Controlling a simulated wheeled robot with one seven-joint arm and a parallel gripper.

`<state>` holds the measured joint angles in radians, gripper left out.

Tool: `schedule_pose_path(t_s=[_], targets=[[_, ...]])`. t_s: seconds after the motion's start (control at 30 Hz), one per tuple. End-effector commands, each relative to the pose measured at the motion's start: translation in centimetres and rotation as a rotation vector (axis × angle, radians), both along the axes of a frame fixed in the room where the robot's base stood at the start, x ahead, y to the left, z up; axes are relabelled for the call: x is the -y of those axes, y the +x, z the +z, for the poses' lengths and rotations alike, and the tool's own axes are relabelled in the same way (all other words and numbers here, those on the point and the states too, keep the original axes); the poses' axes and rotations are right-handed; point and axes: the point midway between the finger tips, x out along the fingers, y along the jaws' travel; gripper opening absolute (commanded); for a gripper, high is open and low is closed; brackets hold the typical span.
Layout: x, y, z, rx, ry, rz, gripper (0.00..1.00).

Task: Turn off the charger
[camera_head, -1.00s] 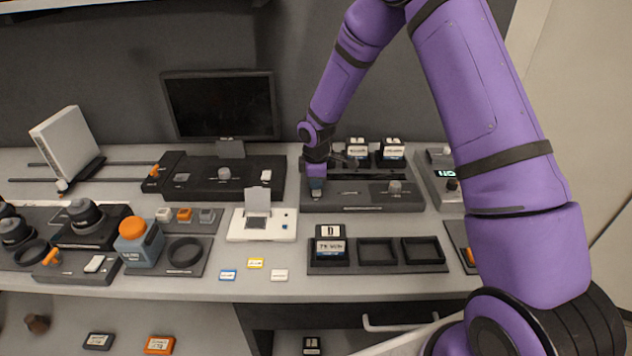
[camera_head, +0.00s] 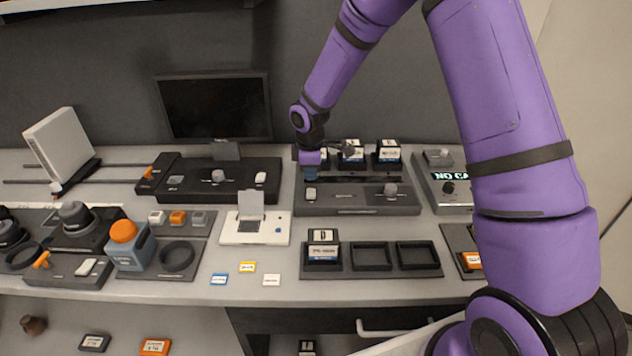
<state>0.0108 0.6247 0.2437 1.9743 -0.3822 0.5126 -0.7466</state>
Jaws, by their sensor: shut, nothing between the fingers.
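The charger (camera_head: 345,203) is a long dark box at the back middle of the bench. Battery blocks with white labels (camera_head: 388,153) stand along its back. A light rocker switch (camera_head: 311,194) is at its front left and a grey knob (camera_head: 391,190) at its right. Which way the switch is tipped is too small to tell. My gripper (camera_head: 310,174) is shut and empty, pointing down just behind the switch, over the charger's left end. It appears apart from the switch. My wrist hides part of the leftmost battery block.
A tray (camera_head: 338,270) in front holds one battery block (camera_head: 323,246) and two empty slots. A white device with a raised flap (camera_head: 255,230) is at its left. A dark console (camera_head: 215,190) stands below a monitor (camera_head: 215,107). A box with a lit display (camera_head: 450,178) is at the right.

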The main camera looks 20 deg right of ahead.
Motion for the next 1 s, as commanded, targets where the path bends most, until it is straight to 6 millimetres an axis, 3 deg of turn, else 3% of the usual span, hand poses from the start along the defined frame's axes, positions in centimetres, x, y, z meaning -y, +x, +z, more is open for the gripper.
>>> schedule_pose_path(t_s=[0.2, 0.43, 1.0], targets=[[0.4, 0.7, 4.7, 0.004, 0.000, -0.003, 0.00], [0.5, 1.1, 8.1, 0.002, 0.000, -0.002, 0.00], [0.6, 1.0, 9.4, 0.002, -0.001, -0.005, 0.00]])
